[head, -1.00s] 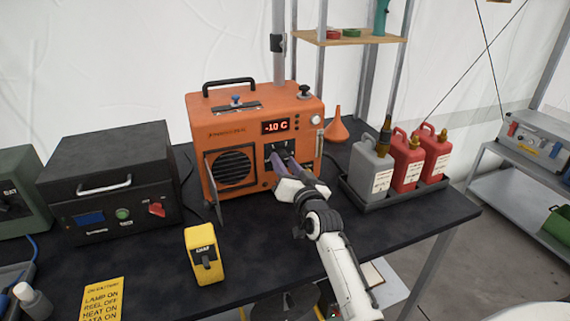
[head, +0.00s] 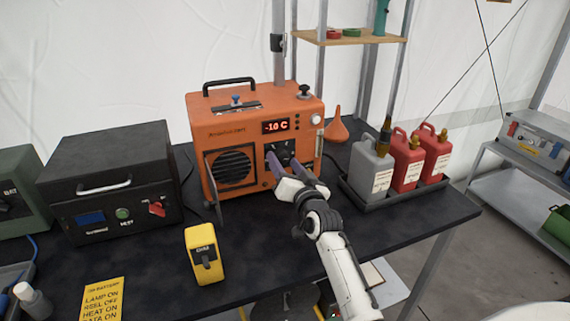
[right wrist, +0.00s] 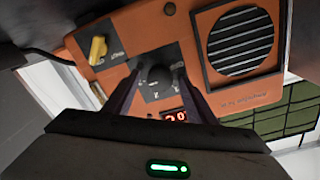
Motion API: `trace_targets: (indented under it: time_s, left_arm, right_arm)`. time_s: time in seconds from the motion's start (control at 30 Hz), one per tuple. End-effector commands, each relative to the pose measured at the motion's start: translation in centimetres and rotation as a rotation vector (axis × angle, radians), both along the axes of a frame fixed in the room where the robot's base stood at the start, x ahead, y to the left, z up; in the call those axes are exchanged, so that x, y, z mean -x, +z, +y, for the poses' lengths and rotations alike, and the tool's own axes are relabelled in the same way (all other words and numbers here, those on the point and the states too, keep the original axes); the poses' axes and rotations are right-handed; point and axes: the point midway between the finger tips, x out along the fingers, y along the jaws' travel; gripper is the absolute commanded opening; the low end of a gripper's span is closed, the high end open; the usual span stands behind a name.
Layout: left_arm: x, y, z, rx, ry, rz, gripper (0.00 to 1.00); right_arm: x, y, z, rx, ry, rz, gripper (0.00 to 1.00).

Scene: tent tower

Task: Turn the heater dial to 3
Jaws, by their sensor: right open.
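The orange heater (head: 225,122) stands on the black table, its red display (head: 281,126) reading -10 C in the head view. Its black dial (right wrist: 155,77) is on a dark plate in the right wrist view; the mark it points to is too small to read. My right gripper (head: 286,166) is open in front of the heater's lower right face. In the right wrist view its fingers (right wrist: 160,90) are apart with the dial showing between them; I cannot tell if either touches it. The heater display (right wrist: 175,115) is partly covered there. My left gripper is out of view.
A yellow knob (right wrist: 98,50) sits beside the dial plate on the heater. A tray (head: 400,199) of fuel cans stands to the right. A black box (head: 110,180) stands to the left, and a yellow meter (head: 204,255) in front. The table between is clear.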

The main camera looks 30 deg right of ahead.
Motion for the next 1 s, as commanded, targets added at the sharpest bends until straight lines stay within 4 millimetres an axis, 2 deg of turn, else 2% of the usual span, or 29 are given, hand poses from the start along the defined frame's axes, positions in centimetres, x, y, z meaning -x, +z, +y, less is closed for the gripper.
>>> trace_targets:
  time_s: [0.17,0.4,0.53,0.7,1.0]
  left_arm:
    - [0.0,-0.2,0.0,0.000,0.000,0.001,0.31]
    - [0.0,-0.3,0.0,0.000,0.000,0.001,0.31]
    - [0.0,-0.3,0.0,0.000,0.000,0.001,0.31]
    - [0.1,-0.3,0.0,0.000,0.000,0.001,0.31]
    - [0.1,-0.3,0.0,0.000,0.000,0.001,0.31]
  right_arm:
    - [0.0,1.8,0.0,0.000,-0.001,-0.005,0.51]
    - [0.0,6.6,0.0,-0.001,-0.001,-0.006,0.51]
    - [0.0,8.6,0.0,-0.001,-0.001,-0.004,0.51]
    - [0.0,9.9,0.0,-0.001,-0.001,-0.002,0.51]
    - [0.0,10.0,0.0,-0.001,0.000,0.000,0.51]
